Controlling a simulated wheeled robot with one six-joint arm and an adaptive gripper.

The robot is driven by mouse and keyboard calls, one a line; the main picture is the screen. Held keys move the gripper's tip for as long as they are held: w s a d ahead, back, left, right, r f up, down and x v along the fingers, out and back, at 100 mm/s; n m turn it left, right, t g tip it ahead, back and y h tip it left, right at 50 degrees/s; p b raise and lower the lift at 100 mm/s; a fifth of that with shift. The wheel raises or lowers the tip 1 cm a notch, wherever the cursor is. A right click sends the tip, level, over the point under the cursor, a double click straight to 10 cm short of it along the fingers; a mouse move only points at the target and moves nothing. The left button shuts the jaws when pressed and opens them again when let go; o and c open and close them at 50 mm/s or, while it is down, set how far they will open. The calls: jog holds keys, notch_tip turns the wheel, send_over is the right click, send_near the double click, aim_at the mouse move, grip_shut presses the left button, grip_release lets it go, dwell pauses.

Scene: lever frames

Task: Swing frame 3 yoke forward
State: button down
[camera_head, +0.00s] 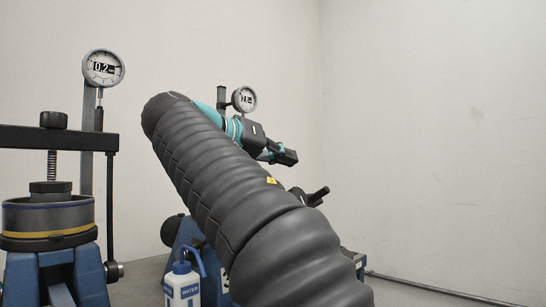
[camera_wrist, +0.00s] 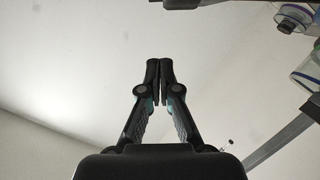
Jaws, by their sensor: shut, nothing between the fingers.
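My gripper (camera_wrist: 159,66) shows in the wrist view with its two black fingers together and nothing between them. No frame number is readable.
A nearer blue frame (camera_head: 85,270) at left carries a black crossbar (camera_head: 60,138) and a dial gauge (camera_head: 103,68) reading about 0.2. Another dial gauge (camera_head: 244,99) stands behind my arm. A white water bottle (camera_head: 184,290) stands between. The right side is open up to the wall.

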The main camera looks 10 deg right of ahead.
aim_at(323, 195)
jog(key=x, duration=0.5)
jog(key=f, duration=0.1)
jog(key=s+d+f+b, duration=0.1)
jog(key=shift+f, duration=0.3)
jog(key=shift+s+d+f, duration=0.2)
jog(key=shift+f, duration=0.3)
jog(key=shift+f+b, duration=0.1)
jog(key=shift+b, duration=0.3)
jog(key=f+b, duration=0.1)
jog(key=b, duration=0.1)
jog(key=s+d+f+m+b, duration=0.1)
jog(key=shift+s+f+b, duration=0.15)
jog(key=shift+f+b, duration=0.15)
jog(key=shift+b, duration=0.1)
jog(key=shift+r, duration=0.15)
